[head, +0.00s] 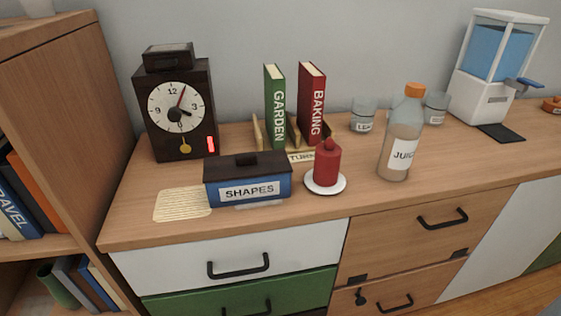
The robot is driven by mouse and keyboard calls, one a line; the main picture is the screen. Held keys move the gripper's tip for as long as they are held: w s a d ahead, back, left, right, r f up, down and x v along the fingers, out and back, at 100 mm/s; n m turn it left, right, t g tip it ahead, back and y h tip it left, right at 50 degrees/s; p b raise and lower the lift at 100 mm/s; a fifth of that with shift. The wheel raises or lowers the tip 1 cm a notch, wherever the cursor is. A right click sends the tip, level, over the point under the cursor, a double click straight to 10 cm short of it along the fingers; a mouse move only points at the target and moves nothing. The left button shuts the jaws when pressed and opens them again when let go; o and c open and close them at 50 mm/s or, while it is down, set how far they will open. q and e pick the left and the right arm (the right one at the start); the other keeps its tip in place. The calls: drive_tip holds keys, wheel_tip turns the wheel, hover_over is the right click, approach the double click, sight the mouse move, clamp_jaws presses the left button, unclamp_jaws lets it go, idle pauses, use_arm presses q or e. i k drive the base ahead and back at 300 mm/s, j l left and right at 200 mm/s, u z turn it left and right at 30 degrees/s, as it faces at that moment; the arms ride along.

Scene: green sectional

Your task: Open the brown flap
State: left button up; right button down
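A brown wood-coloured front panel (395,240) is in the sideboard in the head view, right of the white drawer. It has a black bar handle (442,218) near its upper right part and small black fittings that look like hinges along its lower edge. It looks shut, flush with the fronts around it. A second brown front (425,284) lies below it, with a black handle (395,303) and what looks like a key or knob (360,297); its lower part is cut off. Neither of my grippers is in view.
On the sideboard top stand a juice bottle (402,145), a red candle (327,165) on a white saucer, a blue SHAPES box (248,182), a clock (177,110), books and a water dispenser (497,70). A white drawer (230,262) and a green drawer (290,294) adjoin the panel. A bookshelf (60,80) stands left.

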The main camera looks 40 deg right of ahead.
sight(387, 241)
drive_tip(key=z, duration=2.55)
